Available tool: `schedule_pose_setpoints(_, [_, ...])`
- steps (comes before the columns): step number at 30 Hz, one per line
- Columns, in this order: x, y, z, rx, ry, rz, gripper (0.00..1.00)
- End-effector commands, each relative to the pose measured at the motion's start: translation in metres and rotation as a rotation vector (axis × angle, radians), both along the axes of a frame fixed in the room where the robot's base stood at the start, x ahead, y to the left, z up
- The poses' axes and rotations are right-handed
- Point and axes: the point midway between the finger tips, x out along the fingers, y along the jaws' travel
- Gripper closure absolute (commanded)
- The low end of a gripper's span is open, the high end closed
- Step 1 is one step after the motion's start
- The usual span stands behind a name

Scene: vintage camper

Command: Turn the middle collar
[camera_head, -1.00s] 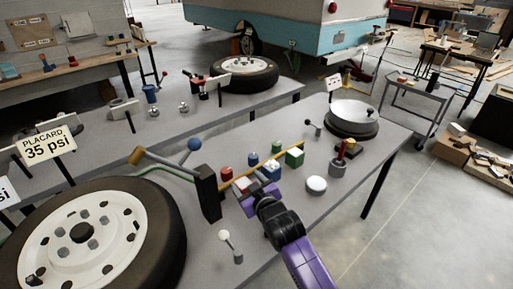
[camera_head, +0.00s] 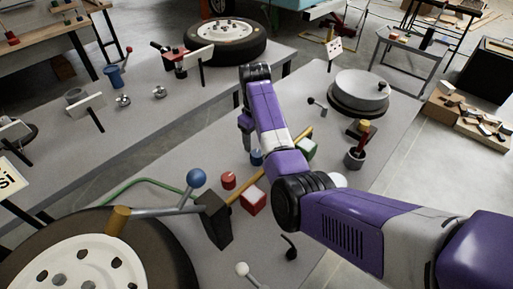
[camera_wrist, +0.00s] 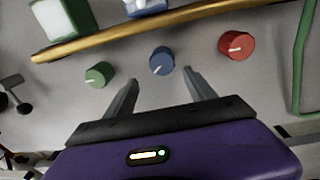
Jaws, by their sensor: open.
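Three round collars stand in a row on the grey table: green (camera_wrist: 98,74), blue in the middle (camera_wrist: 161,60) and red (camera_wrist: 236,46), each with a pale pointer mark. In the head view the red collar (camera_head: 228,180) is clear, the blue one (camera_head: 256,158) is partly covered by my arm, and the green one is hidden. My gripper (camera_wrist: 160,82) is open and empty. Its two fingers point at the blue collar, which lies just beyond and between the tips; I see no contact. In the head view the fingers are hidden behind my arm.
A yellow bar (camera_wrist: 140,33) runs behind the collars, with a green-and-white block (camera_wrist: 62,18) beyond it. A red-and-white block (camera_head: 253,201), a dark post (camera_head: 216,222) and a blue-balled lever (camera_head: 196,178) stand near. A large wheel (camera_head: 160,255) fills the lower left.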

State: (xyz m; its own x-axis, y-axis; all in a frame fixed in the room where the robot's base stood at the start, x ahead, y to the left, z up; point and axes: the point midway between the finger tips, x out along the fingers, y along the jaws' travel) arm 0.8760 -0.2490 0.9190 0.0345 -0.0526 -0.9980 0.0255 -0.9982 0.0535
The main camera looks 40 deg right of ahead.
Motion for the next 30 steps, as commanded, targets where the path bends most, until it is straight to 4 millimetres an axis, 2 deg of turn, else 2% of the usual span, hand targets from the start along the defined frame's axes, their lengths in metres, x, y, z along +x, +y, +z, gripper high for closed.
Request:
schedule_pose_setpoints(3, [-0.009,0.005,-0.001,0.018,0.036,0.02,0.36])
schedule_pose_setpoints(7, [-0.01,0.005,-0.011,0.021,0.04,0.031,0.36])
schedule_pose_setpoints(15, [-0.01,0.004,-0.052,0.021,0.038,0.029,0.36])
schedule_pose_setpoints(21, [-0.009,0.003,-0.073,0.019,0.037,0.029,0.36])
schedule_pose_setpoints(30, [-0.008,0.002,-0.078,0.018,0.034,0.029,0.36])
